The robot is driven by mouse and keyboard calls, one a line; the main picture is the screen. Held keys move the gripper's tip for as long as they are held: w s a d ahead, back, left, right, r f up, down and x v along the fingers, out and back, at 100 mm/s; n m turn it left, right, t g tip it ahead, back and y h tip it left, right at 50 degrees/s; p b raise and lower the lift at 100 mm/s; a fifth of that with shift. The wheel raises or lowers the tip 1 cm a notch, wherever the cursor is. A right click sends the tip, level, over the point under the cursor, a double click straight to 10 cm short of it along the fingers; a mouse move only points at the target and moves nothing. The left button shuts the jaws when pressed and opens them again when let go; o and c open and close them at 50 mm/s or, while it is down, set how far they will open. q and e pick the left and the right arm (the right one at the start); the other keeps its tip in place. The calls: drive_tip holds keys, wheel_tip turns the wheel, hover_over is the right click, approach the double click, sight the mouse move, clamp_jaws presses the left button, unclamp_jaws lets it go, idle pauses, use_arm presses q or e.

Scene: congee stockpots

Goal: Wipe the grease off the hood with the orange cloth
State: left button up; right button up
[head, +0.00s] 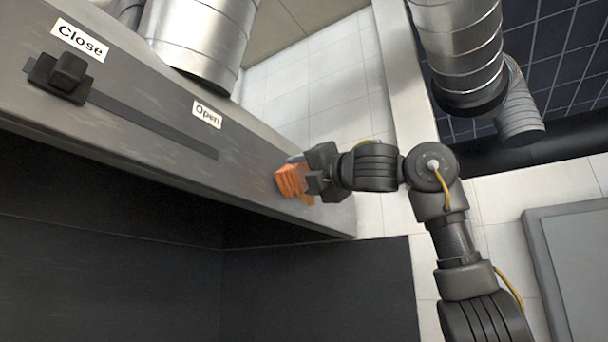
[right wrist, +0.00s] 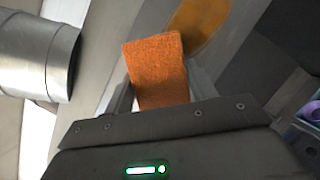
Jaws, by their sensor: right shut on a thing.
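The hood (head: 130,105) is a long grey metal body running from the upper left to the middle of the head view. The orange cloth (head: 291,180) is at its front face near the right end. My right gripper (head: 312,176) is shut on the cloth, which also shows between the fingers in the right wrist view (right wrist: 158,72). A brownish-orange grease patch (right wrist: 207,24) lies on the hood just beyond the cloth in the right wrist view. The cloth hides part of it. I cannot tell whether the cloth touches the hood. My left gripper is not in view.
A black slider knob (head: 63,75) sits at the "Close" end of a slot on the hood, with an "Open" label (head: 207,114) further right. Silver ducts rise behind the hood (head: 203,40) and at the upper right (head: 458,50). White wall tiles show behind my right arm.

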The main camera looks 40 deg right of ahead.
drive_tip(key=shift+w+a, duration=0.2)
drive_tip(key=shift+w, duration=0.5)
drive_tip(key=shift+d+p, duration=0.15)
drive_tip(key=shift+p, duration=0.25)
drive_tip(key=shift+w+d+r+p, duration=0.1)
drive_tip(key=shift+w+d+p, duration=0.1)
drive_tip(key=shift+d+p, duration=0.25)
drive_tip(key=shift+w+d, duration=0.2)
drive_tip(key=shift+d, duration=0.75)
drive_tip(key=shift+d+p, duration=0.3)
drive_tip(key=shift+d, duration=0.05)
